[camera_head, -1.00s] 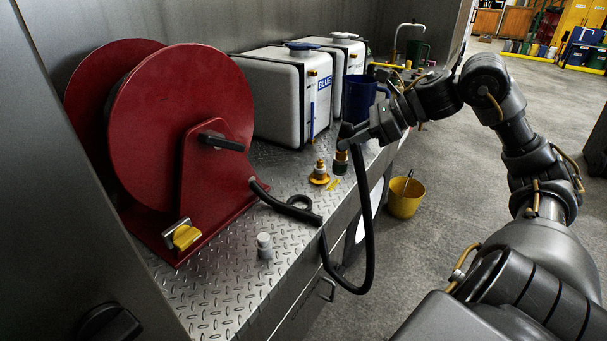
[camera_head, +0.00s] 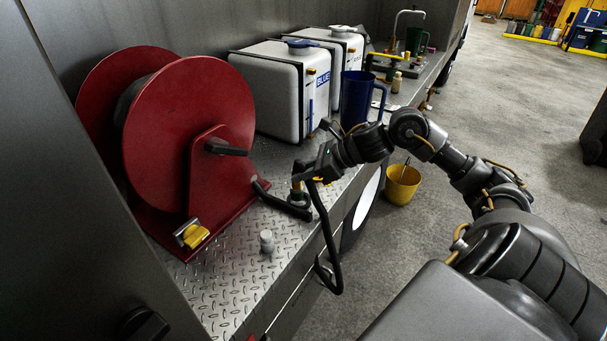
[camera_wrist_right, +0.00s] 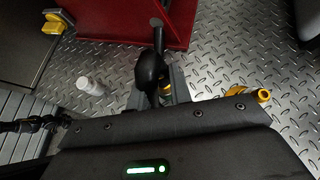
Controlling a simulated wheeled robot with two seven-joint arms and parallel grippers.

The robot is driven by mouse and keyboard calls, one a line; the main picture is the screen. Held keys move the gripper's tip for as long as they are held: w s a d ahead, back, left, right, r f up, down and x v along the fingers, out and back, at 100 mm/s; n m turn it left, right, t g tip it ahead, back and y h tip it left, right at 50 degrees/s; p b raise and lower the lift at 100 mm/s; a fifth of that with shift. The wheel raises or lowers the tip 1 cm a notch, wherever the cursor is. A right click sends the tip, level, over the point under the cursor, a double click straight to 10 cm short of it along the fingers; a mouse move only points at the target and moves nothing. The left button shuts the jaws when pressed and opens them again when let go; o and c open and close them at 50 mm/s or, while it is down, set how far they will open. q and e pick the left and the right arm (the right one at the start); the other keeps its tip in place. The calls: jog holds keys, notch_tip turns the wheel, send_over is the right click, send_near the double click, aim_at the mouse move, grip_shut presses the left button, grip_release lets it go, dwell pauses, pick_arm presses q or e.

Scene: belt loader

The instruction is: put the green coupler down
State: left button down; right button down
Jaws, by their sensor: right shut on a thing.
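My right gripper (camera_head: 299,186) is low over the tread-plate deck, beside the black hose end, and is shut on the green coupler. The coupler is mostly hidden by the fingers; only a small brass-coloured part shows between them in the right wrist view, and no green is clear. In that view my right gripper (camera_wrist_right: 163,91) points toward the red reel, with the black hose (camera_wrist_right: 147,68) rising in front of it. Whether the coupler touches the deck cannot be told. My left gripper is not in view.
The red hose reel (camera_head: 185,125) stands at the left. A brass fitting (camera_wrist_right: 258,96) lies right of my gripper in the wrist view. A blue jug (camera_head: 357,98) and white tanks (camera_head: 270,90) stand behind.

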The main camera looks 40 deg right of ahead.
jog(key=shift+d+f, duration=0.1)
jog(key=shift+f, duration=0.7)
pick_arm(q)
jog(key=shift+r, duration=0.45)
pick_arm(e)
jog(key=shift+f, duration=0.2)
jog(key=c, duration=1.3)
grip_release()
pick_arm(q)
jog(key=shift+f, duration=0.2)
